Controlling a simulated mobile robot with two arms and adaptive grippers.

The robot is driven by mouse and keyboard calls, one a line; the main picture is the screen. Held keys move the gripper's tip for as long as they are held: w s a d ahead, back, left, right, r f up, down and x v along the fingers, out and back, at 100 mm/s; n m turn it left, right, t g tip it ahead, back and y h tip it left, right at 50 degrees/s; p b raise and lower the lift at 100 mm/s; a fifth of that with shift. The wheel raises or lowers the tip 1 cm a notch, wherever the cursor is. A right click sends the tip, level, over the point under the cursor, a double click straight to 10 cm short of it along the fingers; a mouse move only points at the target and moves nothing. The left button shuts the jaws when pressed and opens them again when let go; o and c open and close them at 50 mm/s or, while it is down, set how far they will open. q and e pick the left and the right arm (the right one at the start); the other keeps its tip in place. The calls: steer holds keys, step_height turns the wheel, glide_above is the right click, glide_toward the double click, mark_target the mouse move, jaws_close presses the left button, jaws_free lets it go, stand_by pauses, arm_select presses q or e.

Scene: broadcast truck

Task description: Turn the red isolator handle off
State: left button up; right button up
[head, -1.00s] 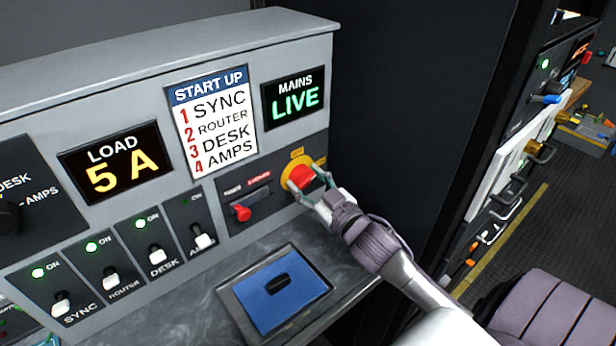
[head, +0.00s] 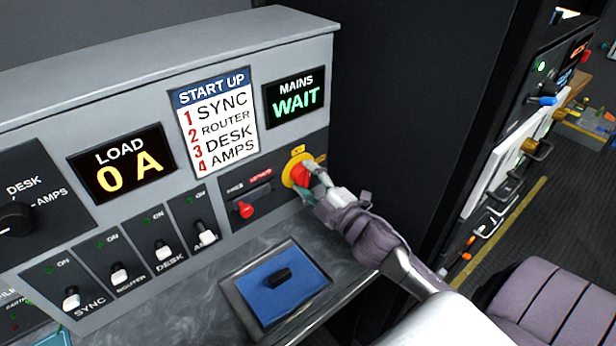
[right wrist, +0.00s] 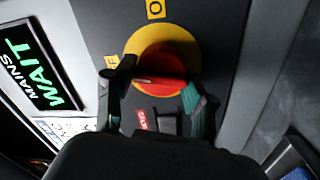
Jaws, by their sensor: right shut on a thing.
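The red isolator handle (head: 301,174) sits on a round yellow plate (head: 291,163) at the right end of the grey console. In the right wrist view the red handle (right wrist: 160,87) lies nearly crosswise between the fingertips, in front of the yellow disc (right wrist: 163,45). My right gripper (head: 313,184) is shut on the handle, and it also shows in the right wrist view (right wrist: 154,90). Its fingers hide part of the handle. The mains display (head: 296,103) reads WAIT and the load display (head: 122,164) reads 0 A. My left gripper is not in view.
A smaller red lever (head: 245,209) is left of the isolator. Several toggle switches (head: 118,272) with dark lamps line the console's lower front. A blue pad with a black knob (head: 272,299) is set in the worktop below. A dark rack wall (head: 400,110) stands at the right.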

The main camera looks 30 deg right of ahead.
steer(key=shift+a+f+n, duration=0.1)
steer(key=shift+f+n, duration=0.05)
steer(key=shift+n, duration=1.05)
steer(key=o, duration=1.1)
steer(key=shift+o, duration=0.2)
steer(key=s+d, duration=0.1)
steer(key=s, duration=1.1)
steer(key=shift+f, duration=0.35)
